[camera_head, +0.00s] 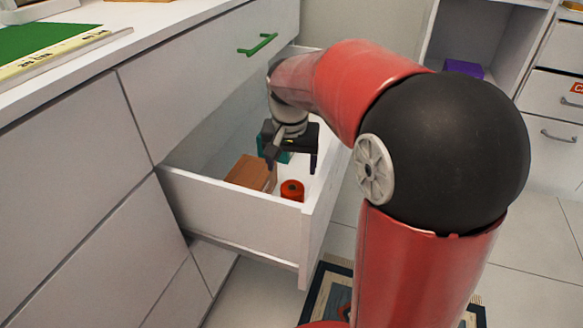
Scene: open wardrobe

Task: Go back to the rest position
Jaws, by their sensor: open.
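My gripper (290,164) is inside the open white drawer (230,208), pointing down with its two dark fingers spread apart. Its jaws look empty. A brown wooden block (249,172) lies in the drawer to the left of the fingers. A small red-orange cylinder (292,190) stands just below and in front of the gripper in the picture. A teal object (284,156) shows partly behind the gripper, which hides much of it. I cannot tell whether the fingers touch anything.
The closed drawer above has a green handle (258,45). A white counter (150,25) with a green board (35,38) lies at upper left. A purple box (463,68) sits in a shelf unit at the back. A patterned rug (324,285) lies on the tiled floor.

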